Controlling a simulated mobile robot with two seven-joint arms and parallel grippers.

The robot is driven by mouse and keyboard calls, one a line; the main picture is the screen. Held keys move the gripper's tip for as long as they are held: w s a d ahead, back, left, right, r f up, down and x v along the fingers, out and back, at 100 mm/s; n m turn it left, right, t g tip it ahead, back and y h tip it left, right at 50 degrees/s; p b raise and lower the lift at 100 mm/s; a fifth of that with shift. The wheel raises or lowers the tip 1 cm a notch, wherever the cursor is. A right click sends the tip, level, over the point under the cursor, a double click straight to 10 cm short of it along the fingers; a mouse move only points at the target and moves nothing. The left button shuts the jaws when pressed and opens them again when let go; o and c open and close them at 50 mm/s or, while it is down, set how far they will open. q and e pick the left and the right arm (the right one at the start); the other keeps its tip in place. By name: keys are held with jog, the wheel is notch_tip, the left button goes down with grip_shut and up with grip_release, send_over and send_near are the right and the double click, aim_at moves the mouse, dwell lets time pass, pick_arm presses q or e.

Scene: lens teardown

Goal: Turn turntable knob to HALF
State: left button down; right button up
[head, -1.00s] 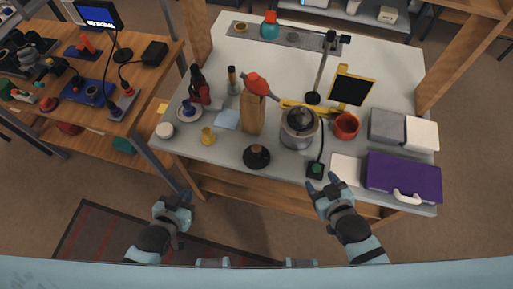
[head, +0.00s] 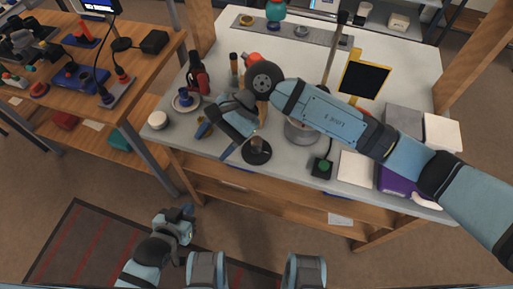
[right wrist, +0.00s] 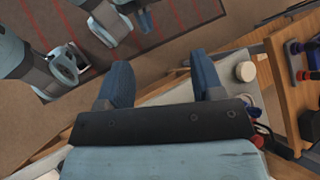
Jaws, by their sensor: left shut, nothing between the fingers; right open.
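A dark round base with a short upright post (head: 257,149) stands near the table's front edge in the head view; I cannot tell if it is the turntable knob. The silver round pot-like unit (head: 301,133) is largely hidden behind my right arm. No HALF mark is readable. My right gripper (head: 214,143) is open above the table front, just left of the dark base and apart from it as far as I can tell. Its spread fingers also show in the right wrist view (right wrist: 160,78), nothing between them. My left gripper (head: 187,211) is shut and empty, low in front of the table.
A box with a green button (head: 321,168) sits at the front edge. A white round pot (head: 157,120), a saucer with a blue cup (head: 186,102) and a red-and-black bottle (head: 198,80) stand left. A black panel in a yellow frame (head: 364,80) stands right.

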aim_at(257, 140)
jog(key=w+d+f+n+t+h+b, duration=0.25)
jog(key=w+d+n+t+h, duration=0.25)
jog(key=w+d+h, duration=0.4)
jog(key=shift+y, duration=0.4)
jog(key=f, duration=0.4)
jog(key=f+p, duration=0.1)
jog(key=f, duration=0.8)
jog(key=shift+w+a+f, duration=0.15)
jog(key=shift+w+f, duration=0.15)
jog(key=shift+w, duration=0.1)
jog(key=c, duration=0.9)
